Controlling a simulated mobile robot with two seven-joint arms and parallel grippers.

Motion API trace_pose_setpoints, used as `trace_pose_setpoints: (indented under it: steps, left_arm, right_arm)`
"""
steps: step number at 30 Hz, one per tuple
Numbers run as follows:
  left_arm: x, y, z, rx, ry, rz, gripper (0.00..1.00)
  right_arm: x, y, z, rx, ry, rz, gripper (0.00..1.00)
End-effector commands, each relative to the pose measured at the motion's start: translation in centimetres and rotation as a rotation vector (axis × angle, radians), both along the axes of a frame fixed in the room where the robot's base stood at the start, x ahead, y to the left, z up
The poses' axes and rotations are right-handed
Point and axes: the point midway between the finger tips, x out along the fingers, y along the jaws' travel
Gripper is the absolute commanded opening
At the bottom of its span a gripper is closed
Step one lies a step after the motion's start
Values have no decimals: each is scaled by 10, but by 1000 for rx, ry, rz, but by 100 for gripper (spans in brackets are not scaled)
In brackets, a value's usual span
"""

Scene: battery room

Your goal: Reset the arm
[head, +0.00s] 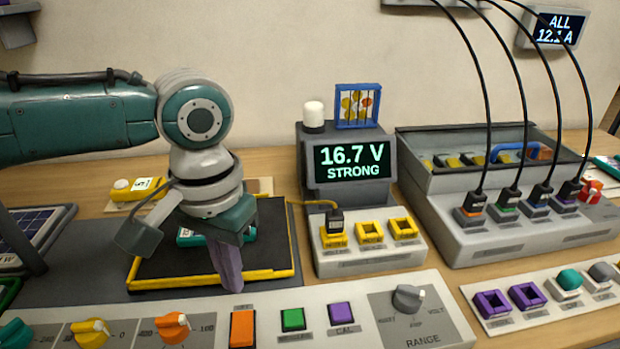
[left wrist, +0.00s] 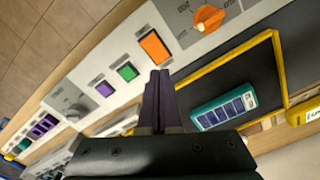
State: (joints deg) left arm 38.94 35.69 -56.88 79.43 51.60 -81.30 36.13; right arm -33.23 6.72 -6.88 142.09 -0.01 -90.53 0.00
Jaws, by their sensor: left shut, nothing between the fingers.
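My left arm comes in from the left in the head view. Its gripper (head: 231,287) points down with its purple-grey fingers together and nothing between them. The fingers are in front of the front edge of the black tray with the yellow rim (head: 150,287), close to the control panel (head: 350,335). In the left wrist view the shut fingers (left wrist: 160,76) point towards the orange button (left wrist: 155,47). A teal battery (left wrist: 224,108) lies on the tray, partly hidden behind my gripper in the head view. My right gripper is not in view.
A meter (head: 352,162) reads 16.7 V STRONG. In front of it is a socket block (head: 370,262) with one plug in. A grey charger (head: 520,232) with several cabled plugs stands at the right. The panel carries green (head: 293,319) and purple (head: 341,314) buttons and a range knob (head: 408,298).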

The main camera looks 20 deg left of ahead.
Motion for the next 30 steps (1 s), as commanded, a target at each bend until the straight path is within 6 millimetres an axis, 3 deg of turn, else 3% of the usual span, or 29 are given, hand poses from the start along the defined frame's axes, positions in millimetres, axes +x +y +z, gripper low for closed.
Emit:
trace_pose_setpoints:
  steps: [12,14,18,21,23,26,30]
  left_arm:
    - [-4,-7,-3,-11,-1,-23,0]
    - [-12,-21,-7,-31,-4,-66,0]
    - [-46,-76,-15,-126,-44,-235,0]
    - [-73,-110,-9,-199,-120,-327,0]
    - [-85,-120,-2,-223,-171,-350,0]
    - [-101,-119,10,-223,-241,-345,0]
    - [-119,-97,22,-170,-297,-300,0]
  right_arm:
    - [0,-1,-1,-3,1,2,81]
    - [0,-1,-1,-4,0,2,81]
    - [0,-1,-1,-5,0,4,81]
    - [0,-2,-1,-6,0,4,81]
    - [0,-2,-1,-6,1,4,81]
    - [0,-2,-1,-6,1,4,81]
    - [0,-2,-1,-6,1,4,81]
